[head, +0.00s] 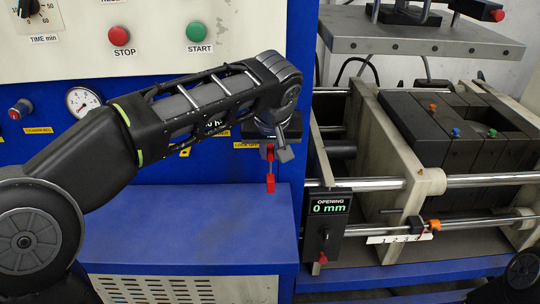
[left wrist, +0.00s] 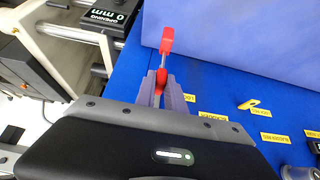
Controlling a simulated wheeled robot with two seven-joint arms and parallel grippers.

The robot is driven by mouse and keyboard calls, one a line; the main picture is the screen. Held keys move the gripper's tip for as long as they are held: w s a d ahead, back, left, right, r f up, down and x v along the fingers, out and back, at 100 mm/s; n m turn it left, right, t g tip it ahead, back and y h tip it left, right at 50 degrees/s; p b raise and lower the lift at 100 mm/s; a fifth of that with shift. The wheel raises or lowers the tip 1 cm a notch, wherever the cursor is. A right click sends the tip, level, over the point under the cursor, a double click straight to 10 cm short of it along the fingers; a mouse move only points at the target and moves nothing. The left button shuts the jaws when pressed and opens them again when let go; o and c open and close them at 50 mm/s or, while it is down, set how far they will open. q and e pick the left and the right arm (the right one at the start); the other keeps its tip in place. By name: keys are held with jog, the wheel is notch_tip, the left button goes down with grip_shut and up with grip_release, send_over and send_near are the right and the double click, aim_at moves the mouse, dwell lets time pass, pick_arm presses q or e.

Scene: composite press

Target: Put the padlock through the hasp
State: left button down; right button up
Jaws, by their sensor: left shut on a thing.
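My left gripper (head: 269,149) points down in front of the blue press panel and also shows in the left wrist view (left wrist: 161,88). Its fingers are shut on a red piece that I take for the padlock (head: 270,185). In the left wrist view a thin metallic shank runs from the red part between the fingers to a red block (left wrist: 167,40) at the far end. The red block hangs just above the blue ledge in the head view; I cannot tell if it touches. I cannot make out the hasp clearly; the gripper may hide it. My right gripper is out of view.
A blue ledge (head: 185,225) lies below the gripper. An opening display (head: 329,207) with a red-tipped lever stands to its right, beside the press rods (head: 470,182). STOP (head: 119,36) and START (head: 198,31) buttons sit above. Yellow labels (left wrist: 276,138) mark the panel.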

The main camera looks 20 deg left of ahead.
pick_arm(q)
jog(key=shift+f, duration=0.1)
dwell(0.3)
jog(key=c, duration=1.3)
grip_release()
jog(key=shift+c, duration=0.2)
jog(key=v, duration=0.7)
jog(key=shift+s+r+b, duration=0.15)
jog(key=shift+r+b, duration=0.2)
